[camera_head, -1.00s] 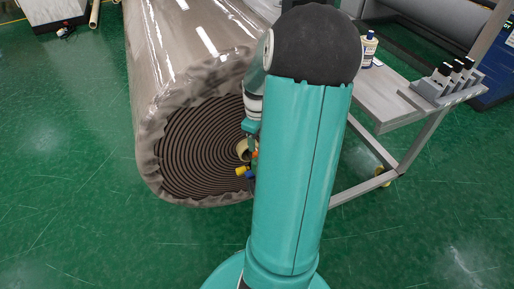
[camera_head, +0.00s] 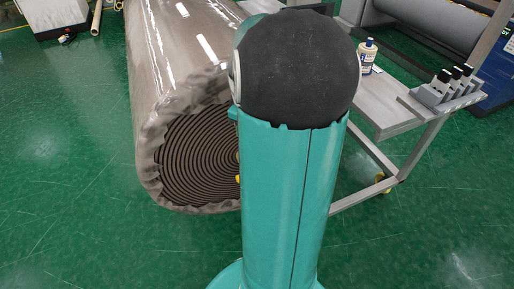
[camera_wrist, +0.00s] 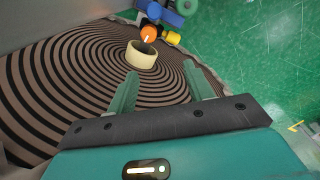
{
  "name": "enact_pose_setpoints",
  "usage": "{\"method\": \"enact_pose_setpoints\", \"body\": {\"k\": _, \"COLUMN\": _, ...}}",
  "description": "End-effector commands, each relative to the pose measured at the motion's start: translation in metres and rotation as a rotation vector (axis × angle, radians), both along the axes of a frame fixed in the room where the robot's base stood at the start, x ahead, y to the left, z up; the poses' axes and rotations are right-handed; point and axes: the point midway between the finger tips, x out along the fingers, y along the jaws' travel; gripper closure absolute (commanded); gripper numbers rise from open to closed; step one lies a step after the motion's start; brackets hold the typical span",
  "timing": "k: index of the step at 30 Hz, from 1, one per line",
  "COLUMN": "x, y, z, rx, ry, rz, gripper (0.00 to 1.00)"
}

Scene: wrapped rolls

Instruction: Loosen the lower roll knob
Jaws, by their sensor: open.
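The wrapped roll (camera_head: 195,150) lies on its side with its spiral end toward me in the head view. Its spiral face (camera_wrist: 75,85) fills the left of the wrist view. A cream ring-shaped core (camera_wrist: 141,55) stands out from the middle of the spiral. Beside it are an orange knob (camera_wrist: 150,34), a yellow part (camera_wrist: 173,38) and blue parts (camera_wrist: 172,16); I cannot tell which is the lower knob. My gripper (camera_wrist: 162,88) is open and empty, its two fingers apart and pointing toward the core. My arm hides the core in the head view.
A metal cart (camera_head: 388,108) stands to the right, with a bottle (camera_head: 367,55) and a rack of dark-topped items (camera_head: 450,85) on it. A large grey roller (camera_head: 440,25) is behind. The green floor (camera_head: 70,190) is clear at the left and front.

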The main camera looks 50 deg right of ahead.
Motion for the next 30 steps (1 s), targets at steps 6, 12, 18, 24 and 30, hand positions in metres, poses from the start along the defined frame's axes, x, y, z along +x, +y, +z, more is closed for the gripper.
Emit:
{"method": "enact_pose_setpoints", "body": {"k": 6, "x": 0.026, "y": 0.089, "z": 0.046, "rx": -0.095, "ry": -0.064, "rz": -0.009, "gripper": 0.48}}
{"method": "enact_pose_setpoints", "body": {"k": 12, "x": 0.026, "y": 0.167, "z": 0.078, "rx": -0.134, "ry": -0.169, "rz": -0.037, "gripper": 0.48}}
{"method": "enact_pose_setpoints", "body": {"k": 18, "x": 0.015, "y": 0.218, "z": 0.095, "rx": -0.125, "ry": -0.258, "rz": -0.063, "gripper": 0.48}}
{"method": "enact_pose_setpoints", "body": {"k": 24, "x": 0.005, "y": 0.248, "z": 0.103, "rx": -0.102, "ry": -0.317, "rz": -0.08, "gripper": 0.48}}
{"method": "enact_pose_setpoints", "body": {"k": 30, "x": -0.003, "y": 0.268, "z": 0.107, "rx": -0.076, "ry": -0.358, "rz": -0.099, "gripper": 0.48}}
